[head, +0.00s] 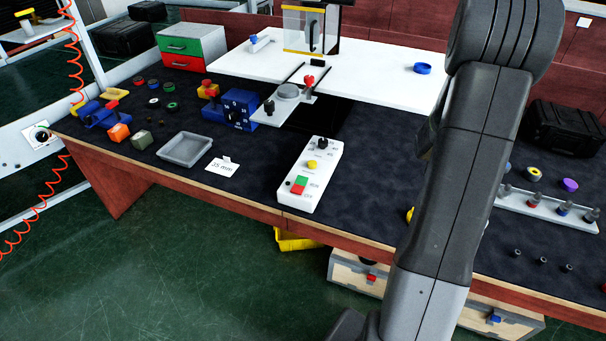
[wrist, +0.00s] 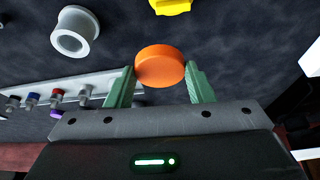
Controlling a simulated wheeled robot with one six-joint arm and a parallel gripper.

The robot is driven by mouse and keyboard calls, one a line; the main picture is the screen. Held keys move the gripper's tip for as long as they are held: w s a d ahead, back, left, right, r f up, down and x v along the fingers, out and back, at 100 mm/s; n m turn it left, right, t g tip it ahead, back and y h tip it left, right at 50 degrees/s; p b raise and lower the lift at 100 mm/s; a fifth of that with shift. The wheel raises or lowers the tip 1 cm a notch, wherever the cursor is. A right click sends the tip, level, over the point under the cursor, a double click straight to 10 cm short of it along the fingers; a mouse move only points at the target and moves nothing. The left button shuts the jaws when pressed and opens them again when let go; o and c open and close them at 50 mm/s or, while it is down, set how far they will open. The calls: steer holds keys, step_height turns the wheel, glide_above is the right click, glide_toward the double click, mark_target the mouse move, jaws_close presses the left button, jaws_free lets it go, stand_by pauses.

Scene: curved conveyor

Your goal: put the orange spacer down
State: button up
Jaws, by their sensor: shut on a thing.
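The orange spacer (wrist: 159,66), a thick round disc, shows in the wrist view. My gripper (wrist: 161,74) is shut on it, with one green finger at each side. The dark mat below shows around it, and I cannot tell how high the spacer is above the mat. In the head view my grey arm hides the gripper and the spacer.
In the wrist view, a white flanged spool (wrist: 72,40) lies left and a yellow piece (wrist: 171,6) beyond the spacer. A white rack with pegs (head: 545,207), a purple ring (head: 570,185) and a black case (head: 565,130) are at right in the head view.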

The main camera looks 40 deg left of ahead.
steer(key=s+a+f+n+y+b, duration=0.1)
steer(key=s+a+f+n+b, duration=0.15)
steer(key=a+b, duration=0.75)
steer(key=n+g+y+b, duration=0.1)
steer(key=n+b, duration=0.1)
steer(key=n, duration=0.1)
glide_above(347, 198)
steer(key=s+d, duration=0.1)
steer(key=f, duration=0.5)
steer(key=f+b, duration=0.1)
steer(key=f, duration=0.3)
steer(key=shift+s+a+f, duration=0.1)
steer(key=shift+s+f, duration=0.1)
steer(key=shift+f, duration=0.2)
steer(key=shift+f, duration=0.25)
steer(key=o, duration=1)
steer(key=shift+r, duration=0.1)
steer(key=shift+c, duration=0.2)
